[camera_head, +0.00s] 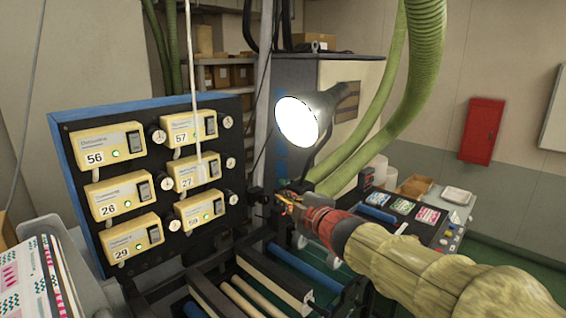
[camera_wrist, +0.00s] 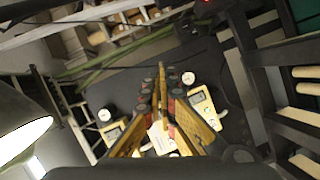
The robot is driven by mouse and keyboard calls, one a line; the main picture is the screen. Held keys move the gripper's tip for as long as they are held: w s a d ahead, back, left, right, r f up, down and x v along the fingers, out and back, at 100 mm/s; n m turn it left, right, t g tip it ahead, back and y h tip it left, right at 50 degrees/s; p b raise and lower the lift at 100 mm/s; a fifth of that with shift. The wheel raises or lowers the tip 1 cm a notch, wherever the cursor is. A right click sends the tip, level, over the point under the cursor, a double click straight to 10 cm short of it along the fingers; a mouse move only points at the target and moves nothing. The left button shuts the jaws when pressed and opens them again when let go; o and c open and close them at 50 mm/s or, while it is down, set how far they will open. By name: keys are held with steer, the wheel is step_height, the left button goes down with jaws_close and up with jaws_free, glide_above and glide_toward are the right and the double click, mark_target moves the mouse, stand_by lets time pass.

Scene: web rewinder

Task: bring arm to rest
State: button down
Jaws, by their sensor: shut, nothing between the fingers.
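My arm reaches in from the lower right of the head view. My gripper (camera_head: 284,196) is at its end, near the middle of the picture, below the lit lamp. It is raised above the rewinder's rollers and stands to the right of the black panel of yellow controllers. In the wrist view my gripper (camera_wrist: 162,72) has its yellow fingers together, shut and empty, pointing away from the camera. Behind the fingers the wrist view shows the dark panel, tilted, with parts of the controllers hidden by the fingers.
A lit lamp (camera_head: 299,120) hangs close above my gripper. Yellow controllers (camera_head: 113,146) with gauges cover the blue-edged panel (camera_head: 76,158) at left. A control desk (camera_head: 440,238) stands at right behind my arm. A printed roll (camera_head: 40,285) is at lower left. Green hoses (camera_head: 425,60) hang behind.

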steer(key=s+d+f+m+g+h+b, duration=0.2)
steer(key=s+d+f+m+h+b, duration=0.15)
steer(key=s+d+f+m, duration=0.45)
steer(key=s+d+f+m+g+h+b, duration=0.25)
steer(key=s+d+f+m+h, duration=0.3)
steer(key=d+f, duration=0.45)
steer(key=s+d+f+m+g+b, duration=0.1)
steer(key=s+f+m+g+b, duration=0.1)
steer(key=s+f+b, duration=0.4)
steer(key=s+d+f+m+g+y+b, duration=0.1)
steer(key=s+f+m+g+b, duration=0.1)
steer(key=s+f+m+b, duration=0.2)
steer(key=s+f+b, duration=0.1)
steer(key=s+f, duration=0.3)
steer(key=s, duration=0.3)
steer(key=s+f+b, duration=0.2)
steer(key=s+f, duration=0.2)
steer(key=s, duration=0.4)
steer(key=shift+s+d+f, duration=0.15)
steer(key=shift+s+f, duration=0.05)
steer(key=shift+f, duration=0.1)
